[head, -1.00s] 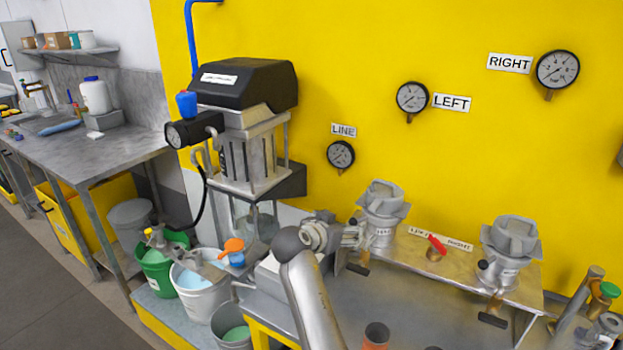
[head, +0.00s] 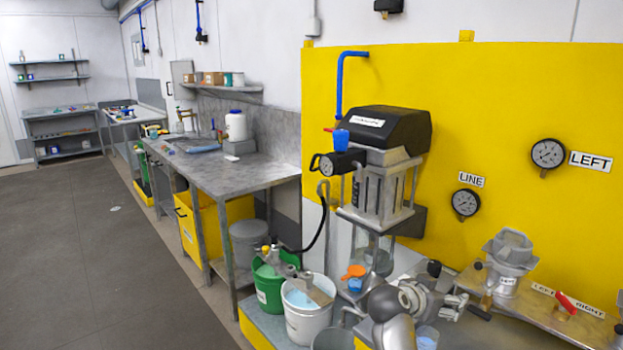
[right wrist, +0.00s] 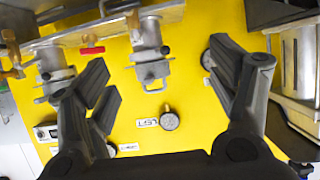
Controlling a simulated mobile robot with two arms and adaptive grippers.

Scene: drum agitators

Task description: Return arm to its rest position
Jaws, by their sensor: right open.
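My right arm comes up from the bottom of the head view, and its right gripper (head: 452,303) is just left of the left agitator unit (head: 508,262). In the right wrist view the right gripper (right wrist: 162,82) has its fingers spread wide, with nothing between them that it holds. That view shows the wall panel and fittings upside down, with the left unit (right wrist: 150,50) beyond the gap. I cannot tell from the head view how far the gripper is from the unit. My left gripper is not in view.
A metal shelf (head: 545,303) with a red lever (head: 566,303) is at the right. A green bucket (head: 268,285) and a white bucket (head: 307,318) stand left of my arm. A black-topped pump (head: 382,128) is on the yellow panel (head: 480,110).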

